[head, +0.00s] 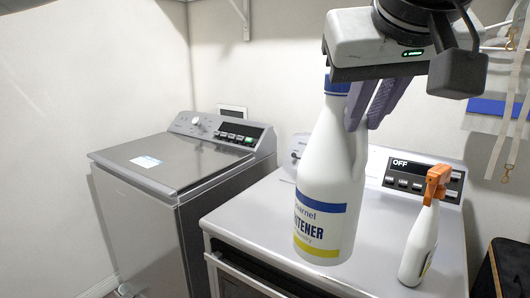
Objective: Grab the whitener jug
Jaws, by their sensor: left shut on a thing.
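The whitener jug (325,190) is a white bottle with a blue cap and a blue and yellow label that reads in part "TENER". It hangs nearly upright in the middle of the head view, large and close, in front of the right machine's top. My left gripper (368,103) comes down from above and is shut on the jug near its neck, just under the blue cap. One side of the neck is hidden by the fingers. My right gripper is not in view.
A grey topload washer (150,165) with a closed lid stands at left. A second machine (250,213) stands at right, its panel reading "OFF". A white spray bottle (420,245) with an orange trigger stands on it. A dark box (510,268) is at lower right.

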